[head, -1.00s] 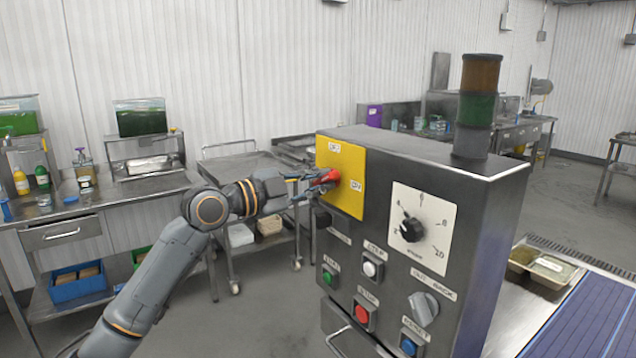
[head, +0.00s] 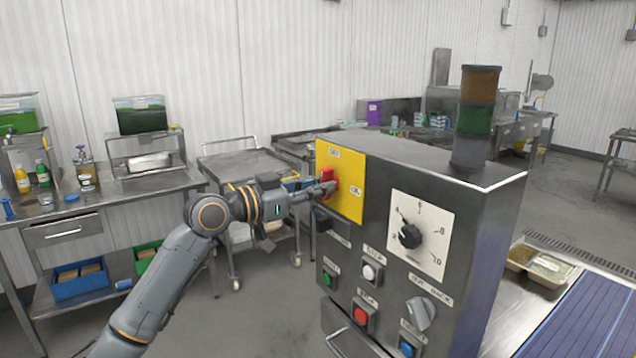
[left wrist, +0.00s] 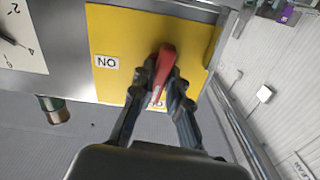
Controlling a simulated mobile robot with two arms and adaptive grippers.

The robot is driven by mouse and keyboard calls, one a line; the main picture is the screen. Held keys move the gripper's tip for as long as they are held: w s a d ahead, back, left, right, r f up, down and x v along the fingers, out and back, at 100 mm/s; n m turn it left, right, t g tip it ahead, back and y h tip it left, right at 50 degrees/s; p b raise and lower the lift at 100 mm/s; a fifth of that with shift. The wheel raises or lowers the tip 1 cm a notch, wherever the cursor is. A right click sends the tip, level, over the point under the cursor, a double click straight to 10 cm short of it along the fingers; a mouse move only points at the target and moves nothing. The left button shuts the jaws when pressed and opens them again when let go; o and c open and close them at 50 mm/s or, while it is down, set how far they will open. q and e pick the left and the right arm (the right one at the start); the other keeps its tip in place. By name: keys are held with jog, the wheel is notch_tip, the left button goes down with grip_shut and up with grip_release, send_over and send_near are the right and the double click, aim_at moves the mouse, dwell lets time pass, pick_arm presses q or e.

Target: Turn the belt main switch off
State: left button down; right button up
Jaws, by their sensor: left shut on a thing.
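The belt main switch is a red handle (head: 329,178) on a yellow plate (head: 349,205) at the upper left of the control box. One label is at the plate's top and an ON label is to the right. My left gripper (head: 325,188) is at the handle. In the left wrist view, the red handle (left wrist: 164,65) is between the two fingers of the left gripper (left wrist: 163,85), which are shut on it. There the handle runs toward the partly hidden label at the plate's lower edge, away from the ON label (left wrist: 106,62). My right gripper is not in view.
The control box also carries a dial (head: 411,235), a grey knob (head: 421,313) and several push buttons below the plate. A signal tower (head: 476,115) stands on top. A steel cart (head: 240,165) is behind my left arm. A blue belt (head: 585,315) lies at right.

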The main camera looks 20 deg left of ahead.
pick_arm(q)
jog(key=shift+n, duration=0.6)
jog(key=c, duration=1.3)
grip_release()
jog(key=v, duration=1.2)
